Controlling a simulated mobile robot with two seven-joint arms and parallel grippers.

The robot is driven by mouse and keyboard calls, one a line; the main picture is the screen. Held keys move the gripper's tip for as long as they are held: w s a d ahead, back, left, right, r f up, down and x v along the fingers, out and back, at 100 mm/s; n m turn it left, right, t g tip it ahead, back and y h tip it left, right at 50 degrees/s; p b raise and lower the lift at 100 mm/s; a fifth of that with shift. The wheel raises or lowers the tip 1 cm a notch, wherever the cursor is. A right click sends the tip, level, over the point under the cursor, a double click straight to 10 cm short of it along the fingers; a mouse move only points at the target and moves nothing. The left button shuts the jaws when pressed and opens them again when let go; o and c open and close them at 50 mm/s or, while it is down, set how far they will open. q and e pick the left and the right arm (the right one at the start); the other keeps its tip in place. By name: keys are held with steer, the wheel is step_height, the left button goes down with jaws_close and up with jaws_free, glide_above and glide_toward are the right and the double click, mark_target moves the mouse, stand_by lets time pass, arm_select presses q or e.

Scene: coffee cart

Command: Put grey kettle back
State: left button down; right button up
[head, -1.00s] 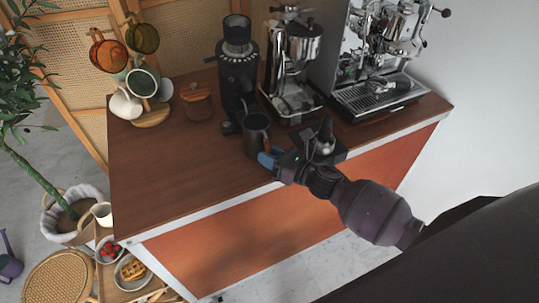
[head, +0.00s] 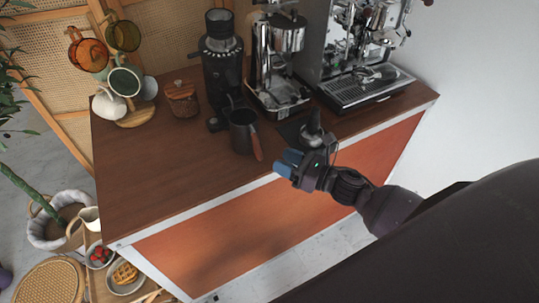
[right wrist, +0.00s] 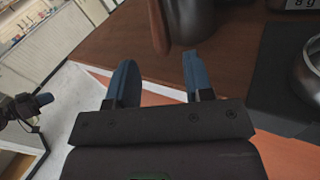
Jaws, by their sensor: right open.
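The grey kettle (head: 243,130) stands upright on the brown countertop, in front of the black grinder. Its wooden handle (head: 256,144) points toward the counter's front edge. My right gripper (head: 288,163) is open and empty, just off the front edge, to the right of the handle and apart from it. In the right wrist view, the kettle's lower body (right wrist: 190,18) and handle (right wrist: 158,25) show beyond the open blue fingers (right wrist: 160,70); the kettle's top is cut off. My left gripper (right wrist: 35,104) appears small at the left edge of that view, its jaws unclear.
The black grinder (head: 222,65), a silver grinder (head: 279,55) and the espresso machine (head: 360,50) line the back. A dark scale (head: 294,128) lies right of the kettle. A mug tree (head: 130,118) and jar (head: 182,100) stand left. The counter's left front (head: 160,185) is clear.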

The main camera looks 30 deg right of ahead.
steer(key=s+f+n+g+h, duration=0.1)
steer(key=s+f+n+h, duration=0.4)
steer(key=n, duration=1.1)
steer(key=s+d+f+n+g+h, duration=0.1)
steer(key=s+f+n+h, duration=0.4)
steer(key=n, duration=1.1)
steer(key=shift+s+d+f+g, duration=0.3)
steer(key=shift+s+f+g, duration=0.3)
steer(key=shift+s+f, duration=1.25)
steer(key=shift+s+r+n, duration=0.3)
steer(key=shift+s+r, duration=0.05)
steer(key=shift+r, duration=0.1)
